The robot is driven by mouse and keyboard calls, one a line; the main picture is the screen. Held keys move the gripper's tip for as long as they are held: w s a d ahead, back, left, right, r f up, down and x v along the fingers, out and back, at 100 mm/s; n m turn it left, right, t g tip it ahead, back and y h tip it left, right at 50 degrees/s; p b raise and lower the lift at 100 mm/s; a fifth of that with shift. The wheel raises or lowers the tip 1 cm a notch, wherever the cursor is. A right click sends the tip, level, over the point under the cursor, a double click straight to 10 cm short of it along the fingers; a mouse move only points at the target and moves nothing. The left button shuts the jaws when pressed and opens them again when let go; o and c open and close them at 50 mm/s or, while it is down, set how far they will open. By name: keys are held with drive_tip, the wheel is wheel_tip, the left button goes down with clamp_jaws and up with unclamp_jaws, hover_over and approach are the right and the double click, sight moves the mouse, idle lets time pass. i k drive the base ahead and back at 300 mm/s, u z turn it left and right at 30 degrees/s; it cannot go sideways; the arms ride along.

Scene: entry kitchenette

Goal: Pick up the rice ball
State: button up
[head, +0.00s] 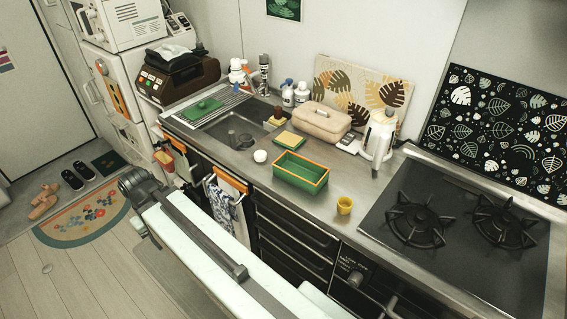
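A small white rounded thing, which looks like the rice ball (260,156), sits on the steel counter (222,163) near its front edge. It is between the sink and a green box with an orange rim, apart from both. Nothing touches it except the counter. My pale arm crosses the lower left of the head view, in front of the counter and away from the rice ball. My gripper's fingers do not show in this view.
The green box (288,184) stands just right of the rice ball, and a yellow cup (344,205) farther right. A sponge (289,138) lies behind. The sink (235,128) is to the left, the stove (450,235) to the right. Towels (226,205) hang below the counter.

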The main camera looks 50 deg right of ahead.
sight(260, 156)
drive_tip(key=u, duration=0.15)
drive_tip(key=i, duration=0.85)
drive_tip(key=z, duration=0.05)
